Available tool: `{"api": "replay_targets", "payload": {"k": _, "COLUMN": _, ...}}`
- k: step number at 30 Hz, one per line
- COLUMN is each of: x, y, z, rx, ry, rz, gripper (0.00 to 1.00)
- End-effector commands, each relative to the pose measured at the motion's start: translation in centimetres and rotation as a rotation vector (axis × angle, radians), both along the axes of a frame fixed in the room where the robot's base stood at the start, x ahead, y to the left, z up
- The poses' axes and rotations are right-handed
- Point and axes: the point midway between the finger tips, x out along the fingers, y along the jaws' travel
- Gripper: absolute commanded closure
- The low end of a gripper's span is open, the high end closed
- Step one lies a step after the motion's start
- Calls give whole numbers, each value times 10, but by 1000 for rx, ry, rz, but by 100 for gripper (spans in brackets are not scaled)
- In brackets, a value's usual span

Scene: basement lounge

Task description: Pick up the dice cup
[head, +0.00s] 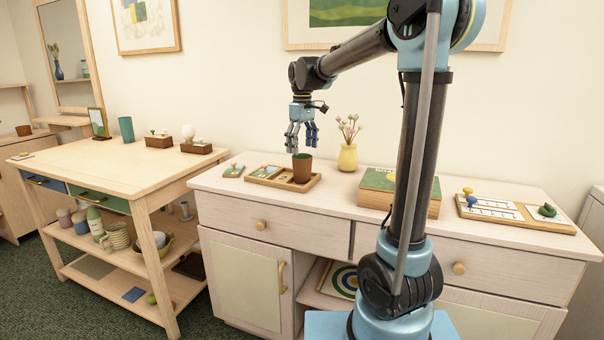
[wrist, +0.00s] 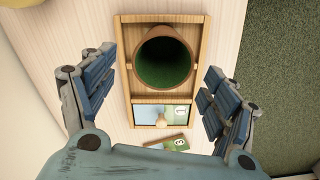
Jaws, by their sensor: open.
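The dice cup (head: 302,168) is brown outside with a green inside. It stands upright in the right end of a wooden tray (head: 258,180) on the pale cabinet. In the wrist view the dice cup (wrist: 163,56) shows its open mouth, ahead of and between the fingers. My gripper (head: 300,148) is open and empty, pointing down above the tray, just over the cup's rim. In the wrist view my gripper's fingers (wrist: 160,92) are spread wide on both sides of the tray. No finger visibly touches the cup.
A yellow vase with flowers (head: 348,157) stands behind and right of the cup. A green-topped box (head: 385,205) lies farther right, then a game board (head: 530,223). A small card piece (head: 233,170) lies left of the tray. The cabinet front strip is clear.

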Motion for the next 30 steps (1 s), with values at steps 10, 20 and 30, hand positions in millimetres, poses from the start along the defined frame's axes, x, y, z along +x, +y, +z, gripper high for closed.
{"api": "replay_targets", "payload": {"k": 10, "x": 0, "y": 0, "z": -42, "rx": 0, "ry": 0, "rz": -1, "gripper": 20}}
{"api": "replay_targets", "payload": {"k": 20, "x": -2, "y": 0, "z": -73, "rx": 0, "ry": 0, "rz": -1, "gripper": 20}}
{"api": "replay_targets", "payload": {"k": 30, "x": -3, "y": 0, "z": -96, "rx": 0, "ry": 0, "rz": -1, "gripper": 20}}
